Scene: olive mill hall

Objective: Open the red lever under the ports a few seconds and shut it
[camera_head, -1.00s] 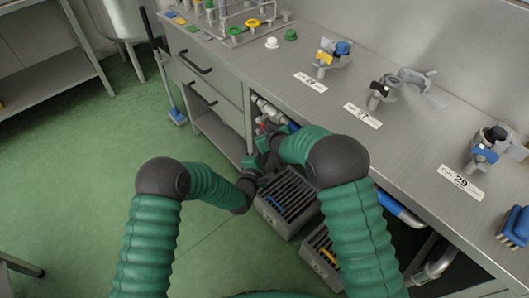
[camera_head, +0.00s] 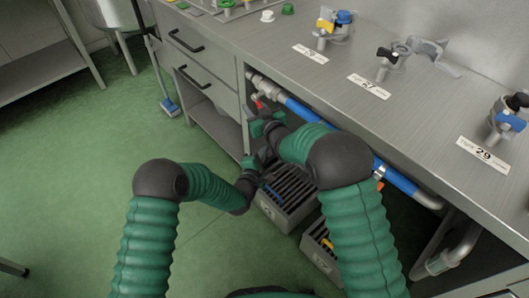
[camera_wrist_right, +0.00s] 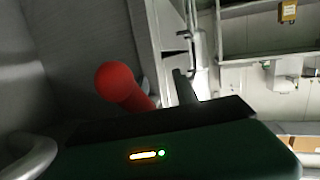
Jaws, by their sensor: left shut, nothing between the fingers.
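The red lever (camera_head: 257,101) shows small below the bench top, at the pipe fitting near the left end of the blue pipe. In the right wrist view its round red knob (camera_wrist_right: 115,81) and part of its stem stand just beyond the gripper body. My right gripper (camera_head: 254,117) is close below the lever in the head view; whether it touches it is unclear. Its finger opening is not clearly seen. My left gripper (camera_head: 250,162) is lower, shut and empty, above the grated boxes' left edge. Valve ports (camera_head: 329,27), (camera_head: 397,54), (camera_head: 508,118) stand on the bench.
The blue pipe (camera_head: 305,113) runs under the bench edge (camera_head: 350,120). Grey grated boxes (camera_head: 285,212) stand on the floor below it. Drawers (camera_head: 195,50) are left of the lever. A blue-ended broom (camera_head: 169,106) leans at the drawers. The green floor at left is clear.

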